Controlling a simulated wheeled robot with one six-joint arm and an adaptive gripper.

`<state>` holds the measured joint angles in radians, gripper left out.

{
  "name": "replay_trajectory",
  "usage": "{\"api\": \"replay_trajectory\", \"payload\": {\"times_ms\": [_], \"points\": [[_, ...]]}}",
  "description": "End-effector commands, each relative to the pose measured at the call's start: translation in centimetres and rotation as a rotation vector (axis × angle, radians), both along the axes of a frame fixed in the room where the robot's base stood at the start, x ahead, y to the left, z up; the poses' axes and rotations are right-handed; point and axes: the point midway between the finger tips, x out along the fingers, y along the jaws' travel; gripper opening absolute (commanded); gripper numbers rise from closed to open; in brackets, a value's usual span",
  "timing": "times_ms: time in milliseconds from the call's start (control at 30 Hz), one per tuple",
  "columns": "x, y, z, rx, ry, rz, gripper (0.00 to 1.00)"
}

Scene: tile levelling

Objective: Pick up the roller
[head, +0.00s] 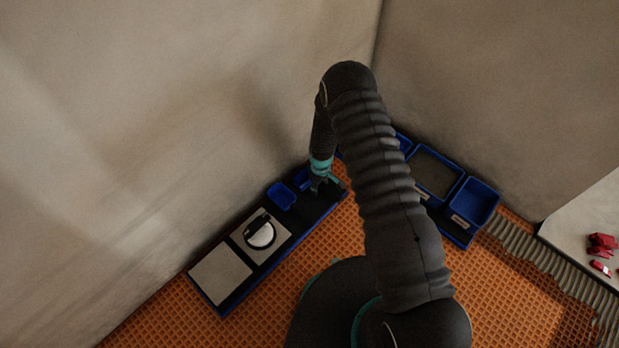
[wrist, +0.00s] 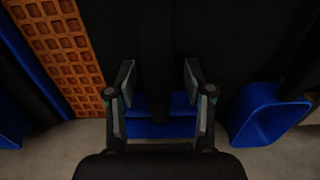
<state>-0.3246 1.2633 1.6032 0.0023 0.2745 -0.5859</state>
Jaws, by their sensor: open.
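My gripper (head: 322,185) is open and points down over the dark end of a long blue-rimmed tray (head: 228,308). In the wrist view my two fingers (wrist: 159,80) are apart, with a dark bar-like shape (wrist: 154,45) and a blue piece (wrist: 160,128) showing in line with the gap between them. I cannot tell whether either is part of the roller; no roller stands out clearly in either view. Contact between the fingers and anything below cannot be made out.
The tray also holds a small blue bin (head: 281,196), a white disc with a black handle (head: 261,234) and a pale tile (head: 220,276). More blue bins (head: 474,201) stand right of my arm. Orange waffle matting (head: 510,290) covers the floor; walls rise close behind. Red pieces (head: 602,243) lie far right.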

Motion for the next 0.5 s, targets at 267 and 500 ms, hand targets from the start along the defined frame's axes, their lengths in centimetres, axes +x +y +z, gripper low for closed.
{"api": "replay_trajectory", "payload": {"times_ms": [267, 500], "points": [[0.01, 0.01, 0.02, 0.000, 0.000, 0.000, 0.32], [0.03, 0.02, 0.06, 0.001, -0.001, 0.000, 0.00]]}}
